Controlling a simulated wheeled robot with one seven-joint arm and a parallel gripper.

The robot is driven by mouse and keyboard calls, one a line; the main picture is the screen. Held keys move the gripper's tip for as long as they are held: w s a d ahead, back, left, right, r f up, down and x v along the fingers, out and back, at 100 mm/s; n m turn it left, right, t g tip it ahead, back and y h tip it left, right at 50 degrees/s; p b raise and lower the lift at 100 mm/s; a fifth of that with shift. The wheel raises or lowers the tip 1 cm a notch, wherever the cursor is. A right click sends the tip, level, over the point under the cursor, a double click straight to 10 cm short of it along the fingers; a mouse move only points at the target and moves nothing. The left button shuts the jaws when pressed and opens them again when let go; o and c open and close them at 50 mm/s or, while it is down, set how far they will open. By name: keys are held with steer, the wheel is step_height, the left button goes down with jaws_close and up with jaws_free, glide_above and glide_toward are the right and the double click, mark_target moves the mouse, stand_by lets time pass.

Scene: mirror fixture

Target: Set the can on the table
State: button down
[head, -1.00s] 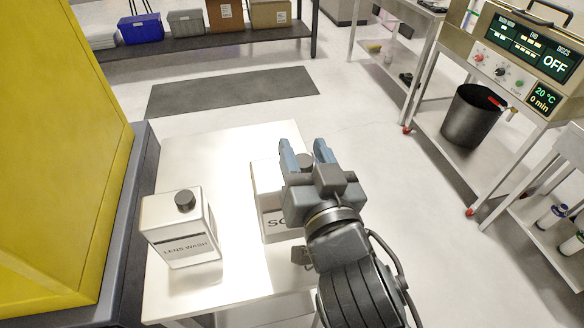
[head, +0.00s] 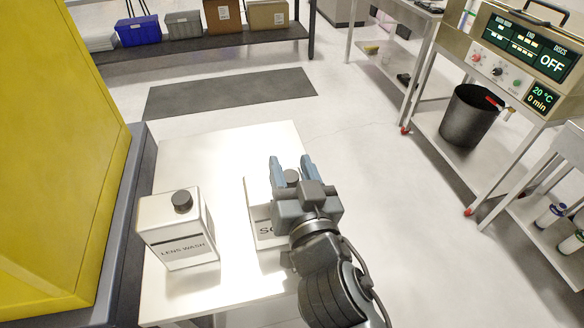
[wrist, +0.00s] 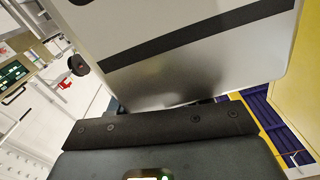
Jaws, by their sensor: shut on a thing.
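A white can with a label starting "SO" (head: 262,213) is at my gripper (head: 292,162), over the right part of the white table (head: 235,145). My gripper is shut on this can; its two blue-grey fingers lie either side of the dark cap. The arm hides the can's right side and most of its label. In the wrist view the can (wrist: 190,70) fills the top, pale with a dark stripe, and looks tilted in the picture. I cannot tell whether its base touches the table.
A white can labelled LENS WASH (head: 178,232) stands on the table to the left, a small gap away. A yellow cabinet (head: 55,170) borders the table's left side. The far part of the table is bare. A dark bin (head: 468,116) sits on a cart at right.

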steer(key=c, duration=0.5)
jaws_free()
steer(key=shift+f, duration=0.1)
steer(key=shift+r, duration=0.2)
steer(key=b+v, duration=0.3)
steer(key=v, duration=0.9)
steer(key=shift+d, duration=0.1)
